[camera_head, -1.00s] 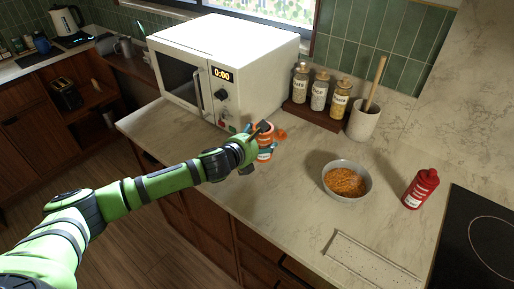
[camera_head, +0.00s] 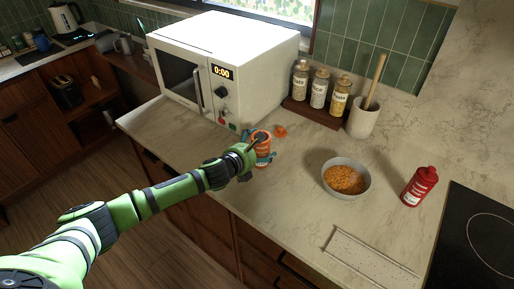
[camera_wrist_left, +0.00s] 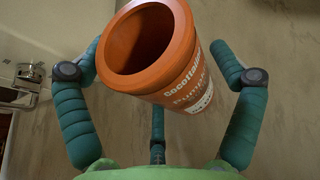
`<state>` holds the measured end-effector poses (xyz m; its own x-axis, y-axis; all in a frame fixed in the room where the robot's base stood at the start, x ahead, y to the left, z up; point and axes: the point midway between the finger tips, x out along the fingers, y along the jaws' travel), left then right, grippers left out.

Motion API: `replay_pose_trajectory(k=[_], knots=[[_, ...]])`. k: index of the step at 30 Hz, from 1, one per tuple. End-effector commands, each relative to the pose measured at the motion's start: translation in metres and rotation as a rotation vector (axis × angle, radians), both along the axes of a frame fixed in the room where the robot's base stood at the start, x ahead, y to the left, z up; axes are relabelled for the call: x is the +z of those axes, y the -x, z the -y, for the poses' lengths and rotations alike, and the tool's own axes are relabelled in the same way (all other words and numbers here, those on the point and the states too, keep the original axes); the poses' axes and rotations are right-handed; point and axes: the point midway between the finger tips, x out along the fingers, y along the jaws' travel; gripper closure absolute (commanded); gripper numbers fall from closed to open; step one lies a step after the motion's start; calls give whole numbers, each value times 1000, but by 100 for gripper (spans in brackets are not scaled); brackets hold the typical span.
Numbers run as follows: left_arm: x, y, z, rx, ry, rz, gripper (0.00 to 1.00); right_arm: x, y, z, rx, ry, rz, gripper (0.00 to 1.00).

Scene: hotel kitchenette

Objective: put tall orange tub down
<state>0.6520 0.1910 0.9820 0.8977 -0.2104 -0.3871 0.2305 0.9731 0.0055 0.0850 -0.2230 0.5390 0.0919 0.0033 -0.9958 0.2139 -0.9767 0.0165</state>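The tall orange tub (camera_head: 263,146) stands about upright near the counter's front edge, before the microwave; whether its base touches the counter is hard to tell. In the left wrist view the tub (camera_wrist_left: 185,75) shows its open, dark mouth, label to the right, and looks tilted relative to my gripper. My left gripper (camera_head: 262,153) has its teal fingers around the tub. In the wrist view the fingers (camera_wrist_left: 156,62) lie on both sides, with one below; whether they press on it is unclear. My right gripper is not in view.
A small orange object (camera_head: 281,130) lies behind the tub. The white microwave (camera_head: 235,75) stands close behind. A grey bowl of orange food (camera_head: 330,184), a red bottle (camera_head: 420,187), and a spice rack (camera_head: 305,112) are to the right. Counter (camera_head: 275,195) between tub and bowl is clear.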

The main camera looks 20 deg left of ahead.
Motion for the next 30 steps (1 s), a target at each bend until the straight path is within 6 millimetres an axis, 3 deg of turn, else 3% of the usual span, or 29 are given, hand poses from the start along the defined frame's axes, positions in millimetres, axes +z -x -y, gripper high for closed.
replay_pose_trajectory(k=[14,30], knots=[[6,4,-1,0,0,-1,1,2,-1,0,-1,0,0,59],[39,85,-20,-2,-1,0,1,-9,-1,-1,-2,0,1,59]])
